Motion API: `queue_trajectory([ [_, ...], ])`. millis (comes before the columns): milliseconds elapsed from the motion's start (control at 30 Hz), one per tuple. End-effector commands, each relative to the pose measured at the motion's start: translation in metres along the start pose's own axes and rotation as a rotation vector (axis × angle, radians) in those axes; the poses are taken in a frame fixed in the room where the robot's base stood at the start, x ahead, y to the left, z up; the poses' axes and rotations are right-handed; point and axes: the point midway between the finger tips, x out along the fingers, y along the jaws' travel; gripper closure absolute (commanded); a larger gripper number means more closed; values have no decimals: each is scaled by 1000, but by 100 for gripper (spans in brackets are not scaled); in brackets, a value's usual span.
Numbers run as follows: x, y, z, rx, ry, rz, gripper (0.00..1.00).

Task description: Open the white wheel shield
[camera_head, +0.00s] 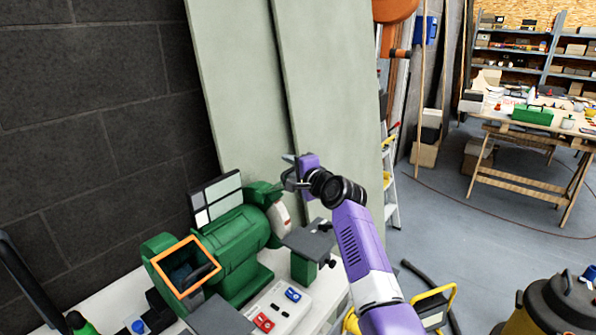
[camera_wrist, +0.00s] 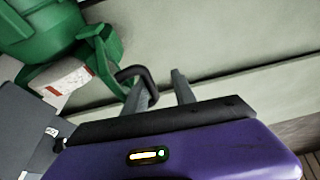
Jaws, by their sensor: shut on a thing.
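A green bench grinder (camera_head: 232,245) stands on the white bench top. Its white wheel (camera_head: 283,214) is at the right end, partly inside a green guard (camera_head: 262,192). The wheel (camera_wrist: 66,77) and the guard (camera_wrist: 108,48) show at upper left in the wrist view. My gripper (camera_head: 290,170) is above and slightly right of that wheel. In the wrist view my gripper (camera_wrist: 160,85) has its fingers by a dark, bent edge of the wheel shield (camera_wrist: 131,71) and is shut on it. The rest of the shield is mostly hidden; its exact angle is unclear.
An orange-framed shield (camera_head: 185,265) covers the grinder's left wheel. Pale panels (camera_head: 330,90) lean close behind my gripper. A switch box (camera_head: 278,308) sits in front. Floor at the right is mostly open.

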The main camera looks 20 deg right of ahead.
Motion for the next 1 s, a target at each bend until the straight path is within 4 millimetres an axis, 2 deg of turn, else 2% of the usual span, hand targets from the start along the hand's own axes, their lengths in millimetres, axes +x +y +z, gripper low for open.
queue_trajectory([
  [33,-5,-8,11,0,-16,-11,80],
  [300,-41,-9,7,-5,-11,-11,80],
  [500,-61,-7,4,-9,-8,-5,80],
  [700,-69,-6,2,-9,-6,-1,80],
  [1000,-69,-4,2,-11,-5,1,80],
])
